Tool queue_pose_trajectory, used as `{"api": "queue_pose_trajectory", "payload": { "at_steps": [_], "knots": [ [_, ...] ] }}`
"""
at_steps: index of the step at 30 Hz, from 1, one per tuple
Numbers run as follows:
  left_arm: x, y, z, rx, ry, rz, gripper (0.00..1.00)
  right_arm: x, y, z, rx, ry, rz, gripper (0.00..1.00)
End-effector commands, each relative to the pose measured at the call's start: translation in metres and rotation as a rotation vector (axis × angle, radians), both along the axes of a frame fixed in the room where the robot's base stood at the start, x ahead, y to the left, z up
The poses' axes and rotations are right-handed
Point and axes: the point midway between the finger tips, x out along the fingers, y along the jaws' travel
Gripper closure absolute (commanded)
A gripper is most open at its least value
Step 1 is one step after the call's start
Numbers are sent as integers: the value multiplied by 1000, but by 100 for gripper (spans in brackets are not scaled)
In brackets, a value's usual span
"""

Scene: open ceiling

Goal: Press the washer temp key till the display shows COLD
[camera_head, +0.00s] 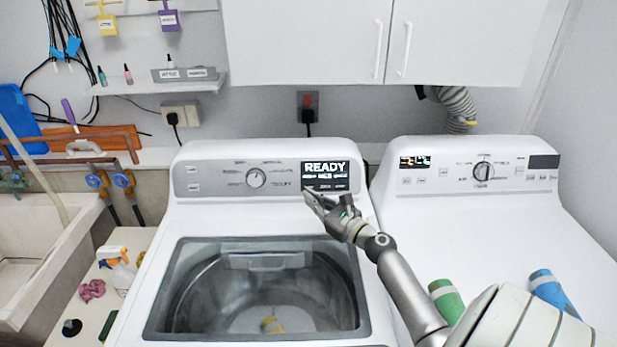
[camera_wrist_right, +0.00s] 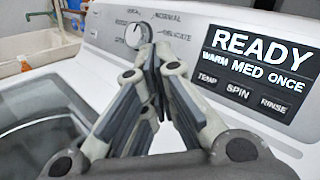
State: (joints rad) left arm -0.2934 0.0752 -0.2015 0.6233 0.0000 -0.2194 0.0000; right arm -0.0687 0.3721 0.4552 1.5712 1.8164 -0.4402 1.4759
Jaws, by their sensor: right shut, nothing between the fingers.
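The washer (camera_head: 262,213) stands in the middle of the head view, with a round dial (camera_head: 256,178) on its back panel. Its dark display (camera_head: 325,168) reads READY; in the right wrist view the display (camera_wrist_right: 262,55) reads READY and WARM MED ONCE. Below those words are keys marked TEMP (camera_wrist_right: 207,79), SPIN and RINSE. My right gripper (camera_head: 312,198) is shut and empty, just in front of the panel, below the display. In the right wrist view its fingertips (camera_wrist_right: 154,60) lie left of the TEMP key, apparently apart from it. My left gripper is not in view.
A dryer (camera_head: 560,225) with its own dial stands to the right, a green roll (camera_head: 446,298) and a blue roll (camera_head: 556,290) near its front. A sink (camera_head: 35,245) is at the left. White cabinets (camera_head: 300,40) hang above. The washer lid is glass.

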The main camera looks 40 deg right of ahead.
Motion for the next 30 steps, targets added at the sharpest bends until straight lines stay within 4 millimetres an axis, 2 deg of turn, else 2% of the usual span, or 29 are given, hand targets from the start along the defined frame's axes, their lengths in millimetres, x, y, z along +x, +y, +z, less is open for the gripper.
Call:
{"api": "queue_pose_trajectory", "payload": {
  "at_steps": [14,20,30],
  "knots": [
    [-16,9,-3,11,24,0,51,2,-1,-1,1,-2,1,100],
    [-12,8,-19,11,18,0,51,14,-12,-9,-1,-3,0,100],
    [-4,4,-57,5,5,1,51,48,-41,-27,1,-3,0,100]
  ]
}}
